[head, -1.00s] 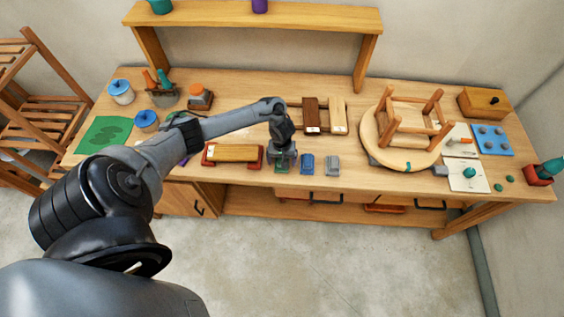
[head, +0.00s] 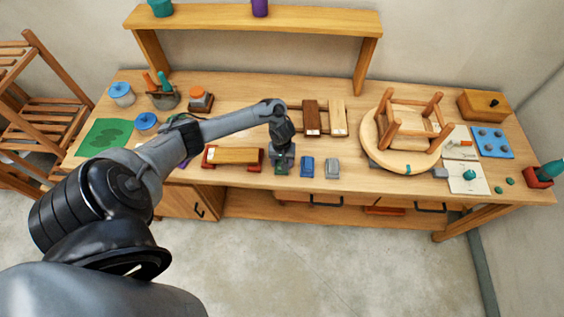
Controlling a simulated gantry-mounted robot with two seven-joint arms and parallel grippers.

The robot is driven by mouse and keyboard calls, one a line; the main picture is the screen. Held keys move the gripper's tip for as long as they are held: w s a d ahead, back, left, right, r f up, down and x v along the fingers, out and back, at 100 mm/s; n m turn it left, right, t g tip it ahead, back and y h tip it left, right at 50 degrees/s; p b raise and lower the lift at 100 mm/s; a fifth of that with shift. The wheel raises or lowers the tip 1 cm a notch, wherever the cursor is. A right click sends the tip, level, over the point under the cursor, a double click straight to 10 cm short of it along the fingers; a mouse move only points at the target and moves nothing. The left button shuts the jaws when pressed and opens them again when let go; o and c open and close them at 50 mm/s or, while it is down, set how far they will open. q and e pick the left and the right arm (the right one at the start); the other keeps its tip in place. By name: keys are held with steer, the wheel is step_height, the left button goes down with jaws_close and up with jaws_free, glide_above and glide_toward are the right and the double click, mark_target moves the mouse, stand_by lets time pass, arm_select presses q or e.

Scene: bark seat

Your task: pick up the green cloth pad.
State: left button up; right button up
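A small green pad (head: 281,170) lies at the front edge of the bench, at the left end of a row with a blue pad (head: 307,167) and a grey pad (head: 332,169). My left gripper (head: 283,163) points down right over the green pad and hides much of it. Its fingers are small and dark here, so I cannot tell whether they are open or closed on the pad, or whether they touch it. My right gripper is not in view.
A wooden block on red supports (head: 233,155) stands just left of the gripper. Brown and pale boards (head: 311,118) lie behind it. An upturned stool (head: 408,135) stands to the right. A green mat (head: 105,136) lies at the far left.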

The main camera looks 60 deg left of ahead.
arm_select(q)
steer(key=r, duration=0.2)
steer(key=d+r+p, duration=0.1)
steer(key=r, duration=0.1)
steer(key=shift+s+r, duration=0.2)
steer(key=shift+r, duration=0.1)
steer(key=s+d+r+p, duration=0.4)
steer(key=d+r+p, duration=0.1)
steer(key=d, duration=0.4)
steer(key=shift+s+d+r, duration=0.25)
steer(key=shift+d+r, duration=0.05)
steer(key=shift+r, duration=0.2)
steer(key=o, duration=0.6)
steer(key=c, duration=0.4)
steer(key=shift+c, duration=0.2)
